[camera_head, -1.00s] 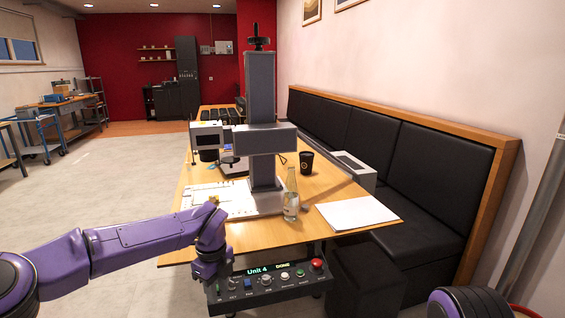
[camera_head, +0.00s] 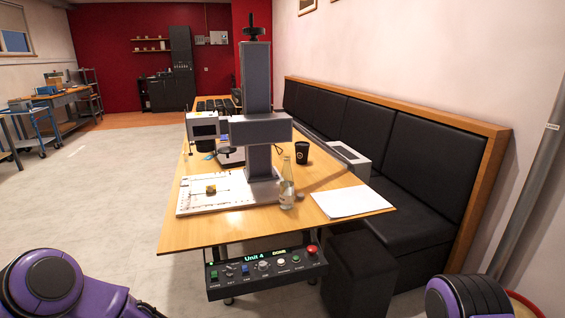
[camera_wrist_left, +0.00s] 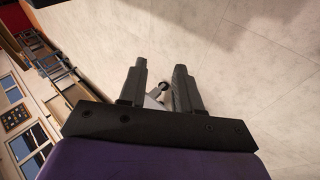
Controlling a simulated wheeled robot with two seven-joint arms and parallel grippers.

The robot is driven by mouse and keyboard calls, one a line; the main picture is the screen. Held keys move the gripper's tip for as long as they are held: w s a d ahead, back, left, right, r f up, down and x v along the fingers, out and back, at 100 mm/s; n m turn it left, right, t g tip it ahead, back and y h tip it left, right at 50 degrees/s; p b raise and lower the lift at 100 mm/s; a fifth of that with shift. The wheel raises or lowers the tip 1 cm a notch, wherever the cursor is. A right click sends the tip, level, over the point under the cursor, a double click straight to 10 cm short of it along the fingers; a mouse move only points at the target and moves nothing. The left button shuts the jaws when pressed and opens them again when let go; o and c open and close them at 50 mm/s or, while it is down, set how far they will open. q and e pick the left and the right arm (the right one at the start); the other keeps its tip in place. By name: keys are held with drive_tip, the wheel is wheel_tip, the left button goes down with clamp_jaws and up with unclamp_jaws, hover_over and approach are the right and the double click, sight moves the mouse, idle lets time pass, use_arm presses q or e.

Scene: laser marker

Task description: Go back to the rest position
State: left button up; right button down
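My left gripper shows in the left wrist view (camera_wrist_left: 160,85), with its two black fingers apart and nothing between them but the floor and a small wheeled foot behind. In the head view only purple links of my left arm show at the lower left, and its gripper is out of frame. My right gripper is not in view; only a purple and black part of my right arm shows at the lower right. The laser marker (camera_head: 258,130) stands on the wooden table, with its control panel (camera_head: 266,267) at the front edge, reading "Unit 4" and "DONE".
A small yellowish-brown block (camera_head: 211,189) sits on the white marked plate (camera_head: 240,200). A glass bottle (camera_head: 287,190), paper sheets (camera_head: 350,202) and a black cup (camera_head: 302,152) stand on the table (camera_head: 185,238). A black stool (camera_head: 360,275) and bench (camera_head: 430,175) are right.

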use_arm(q)
drive_tip(key=s+a+f+m+g, duration=0.1)
drive_tip(key=s+a+f+m, duration=0.2)
drive_tip(key=s+m, duration=0.4)
drive_tip(key=s+a+f+m+g+h, duration=0.1)
drive_tip(key=s+a+m, duration=0.5)
drive_tip(key=s, duration=1.4)
wheel_tip(320, 180, down, 3)
drive_tip(key=shift+s+a+r+m+g+p, duration=0.2)
drive_tip(key=shift+s+m+g+p, duration=0.1)
drive_tip(key=shift+m+g+p, duration=0.4)
